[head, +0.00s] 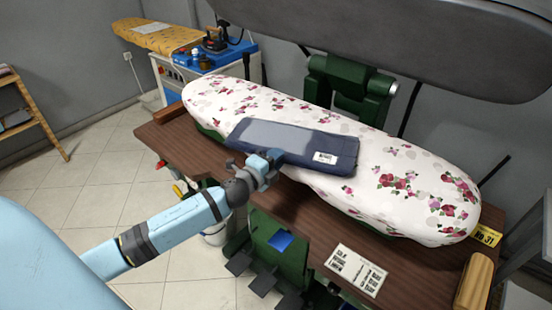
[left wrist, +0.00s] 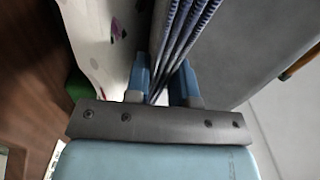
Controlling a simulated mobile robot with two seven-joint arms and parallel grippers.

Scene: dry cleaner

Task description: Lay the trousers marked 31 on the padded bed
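Folded dark navy trousers (head: 292,143) lie flat over the middle of the padded bed (head: 410,170), which has a white cover with pink and red flowers. A white tag (head: 325,157) sits near their right end; its print is too small to read. My left gripper (head: 272,157) is at the front edge of the trousers. In the left wrist view, the layered edge of the trousers (left wrist: 180,40) is between the fingers of the left gripper (left wrist: 163,85), which close on it. I cannot tell whether the trousers touch the bed fully. My right gripper is out of view.
The grey upper press plate (head: 400,40) is raised behind the bed. The brown table (head: 305,215) carries a yellow "No 31" label (head: 486,236), a printed white card (head: 356,270) and a wooden handle (head: 474,281). An ironing station (head: 205,65) stands at the back left.

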